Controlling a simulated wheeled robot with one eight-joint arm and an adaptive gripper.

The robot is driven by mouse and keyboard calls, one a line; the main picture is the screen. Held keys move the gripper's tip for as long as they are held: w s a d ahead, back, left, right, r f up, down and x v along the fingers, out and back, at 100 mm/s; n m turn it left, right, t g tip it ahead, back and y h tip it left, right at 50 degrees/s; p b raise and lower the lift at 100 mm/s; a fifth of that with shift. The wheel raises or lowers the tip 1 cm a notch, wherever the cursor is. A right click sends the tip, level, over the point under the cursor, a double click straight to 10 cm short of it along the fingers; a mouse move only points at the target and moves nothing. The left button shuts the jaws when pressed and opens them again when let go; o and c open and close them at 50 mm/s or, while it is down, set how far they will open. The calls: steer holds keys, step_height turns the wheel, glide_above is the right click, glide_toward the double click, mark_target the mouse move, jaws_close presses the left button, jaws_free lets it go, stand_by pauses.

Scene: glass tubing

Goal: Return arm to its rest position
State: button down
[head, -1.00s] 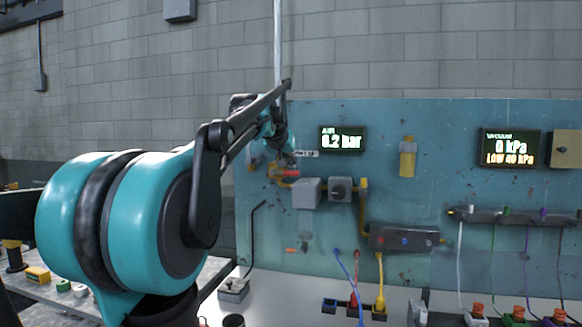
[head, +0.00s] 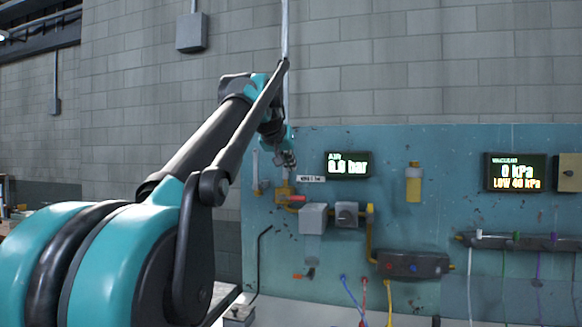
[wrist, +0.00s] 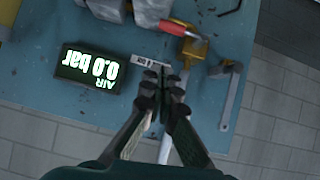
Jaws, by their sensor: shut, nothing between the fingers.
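My arm reaches up from the left in the head view, toward the blue panel (head: 440,155). My gripper (head: 287,162) is in front of the panel's upper left part, small and partly dark there. In the wrist view my gripper (wrist: 163,78) has its two fingers together with nothing between them. It is near a small white label (wrist: 150,61) and apart from the red-handled yellow valve (wrist: 188,40). In the head view the valve (head: 292,198) lies just below my gripper.
The air display (head: 347,164) reads 0.0 bar, right of my gripper. A grey box (head: 313,218), a regulator (head: 347,214) and a yellow bottle (head: 413,184) are on the panel. A vertical pipe (head: 285,30) rises behind my arm.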

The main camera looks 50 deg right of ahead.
steer(key=shift+f, duration=0.1)
stand_by(0.3)
steer(key=w+a+f+n+t+y, duration=0.1)
steer(key=w+a+f+n+y, duration=0.1)
steer(key=w+a+f, duration=0.6)
steer(key=w+a+f+n+y, duration=0.15)
steer(key=a+f, duration=0.35)
steer(key=f, duration=0.7)
steer(key=w+a+f+n+t+y, duration=0.1)
steer(key=w+a+f+n+y, duration=0.1)
steer(key=w+a+f, duration=0.6)
steer(key=s+a+f+n, duration=0.1)
steer(key=s+a+f, duration=0.1)
steer(key=a+f, duration=0.2)
steer(key=s+a+f+n+y, duration=0.1)
steer(key=a+f, duration=0.3)
steer(key=f, duration=0.4)
steer(key=s+a+f+n+g+y, duration=0.1)
steer(key=s+a+f, duration=0.2)
steer(key=a+f, duration=0.2)
steer(key=shift+s+a+f+y, duration=0.1)
steer(key=shift+s+f+y, duration=0.25)
steer(key=shift+f, duration=0.5)
steer(key=s+a+f+n+g+y, duration=0.1)
steer(key=s+a+f+n+y, duration=0.1)
steer(key=s+a+f, duration=0.9)
steer(key=shift+s+f+n, duration=0.35)
steer(key=shift+f+n, duration=0.4)
steer(key=shift+f, duration=0.2)
